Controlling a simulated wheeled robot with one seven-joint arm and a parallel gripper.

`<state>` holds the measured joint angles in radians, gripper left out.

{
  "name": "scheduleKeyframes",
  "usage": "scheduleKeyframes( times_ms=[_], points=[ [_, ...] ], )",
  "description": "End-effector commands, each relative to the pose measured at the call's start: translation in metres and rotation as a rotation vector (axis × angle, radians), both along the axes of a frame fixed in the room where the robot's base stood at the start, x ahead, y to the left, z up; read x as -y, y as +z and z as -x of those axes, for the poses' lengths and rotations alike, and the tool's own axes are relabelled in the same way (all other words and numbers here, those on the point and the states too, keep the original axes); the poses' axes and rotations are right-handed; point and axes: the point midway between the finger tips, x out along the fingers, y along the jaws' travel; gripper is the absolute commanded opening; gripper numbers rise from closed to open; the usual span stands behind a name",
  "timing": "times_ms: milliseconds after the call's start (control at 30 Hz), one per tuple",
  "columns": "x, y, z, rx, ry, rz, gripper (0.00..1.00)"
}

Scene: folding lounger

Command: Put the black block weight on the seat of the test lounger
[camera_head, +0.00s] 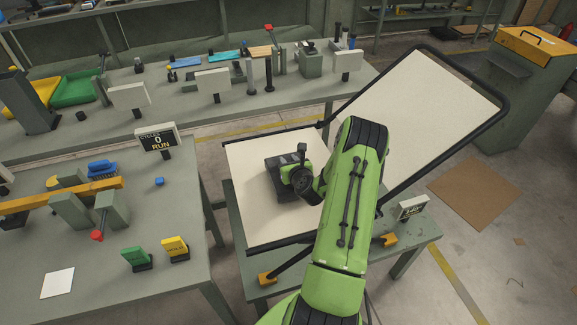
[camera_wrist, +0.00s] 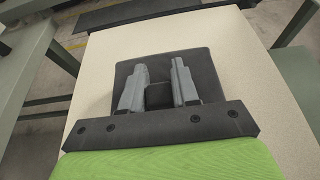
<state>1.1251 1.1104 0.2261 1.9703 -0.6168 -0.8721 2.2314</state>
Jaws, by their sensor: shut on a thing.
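The black block weight (camera_head: 285,186) is at the seat of the test lounger (camera_head: 246,166), a cream panel in a black frame. My gripper (camera_head: 297,168) is over the block, and my green arm covers part of the seat. In the wrist view, the two grey fingers of my gripper (camera_wrist: 159,92) are shut on a dark part in the middle of the block weight (camera_wrist: 212,66). The cream seat (camera_wrist: 255,75) lies under and around the block. I cannot tell whether the block's underside touches the seat. The lounger's cream backrest (camera_head: 425,112) leans up at the right.
The lounger stands on a green-grey table (camera_head: 418,228) with yellow clamps (camera_head: 267,278). A back bench carries tools and bins. A cabinet (camera_head: 525,90) stands at the far right.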

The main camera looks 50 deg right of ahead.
Motion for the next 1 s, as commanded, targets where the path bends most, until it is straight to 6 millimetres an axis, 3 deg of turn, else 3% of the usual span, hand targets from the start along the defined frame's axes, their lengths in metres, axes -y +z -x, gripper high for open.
scheduleKeyframes(
  times_ms=[333,367,533,833,1000],
  points=[
    [0.001,-0.007,-0.001,0.006,-0.001,0.003,0.00],
    [0.000,-0.009,0.000,0.001,0.000,0.000,0.31],
    [0.000,-0.008,0.000,0.002,0.000,0.001,0.55],
    [0.000,-0.004,0.000,0.002,0.000,0.001,0.55],
    [-0.013,0.005,0.027,-0.001,-0.004,-0.003,0.55]
  ],
)
